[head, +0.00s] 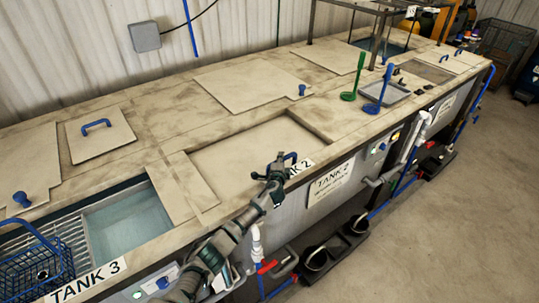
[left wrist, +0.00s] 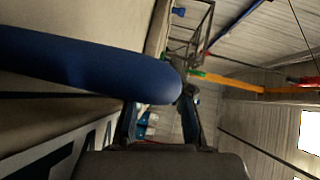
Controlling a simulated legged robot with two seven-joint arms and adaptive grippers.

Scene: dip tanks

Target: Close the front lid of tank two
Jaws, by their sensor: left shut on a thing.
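The front lid of tank two (head: 250,150) is a pale stained panel. It lies in a recess of the tank top, just behind the TANK 2 label (head: 300,167), and looks nearly level. Its blue handle (head: 291,156) is at the front edge, partly hidden by my gripper. My left gripper (head: 276,168) is at this handle and shut on it. In the left wrist view the blue handle (left wrist: 90,65) fills the left side, in front of the fingers (left wrist: 160,118). Whether the lid is fully seated I cannot tell. My right gripper is not in view.
Tank three (head: 130,222) stands open with liquid, beside a blue wire basket (head: 35,268). A rear lid with a blue knob (head: 250,82) lies behind. Floor at right is clear.

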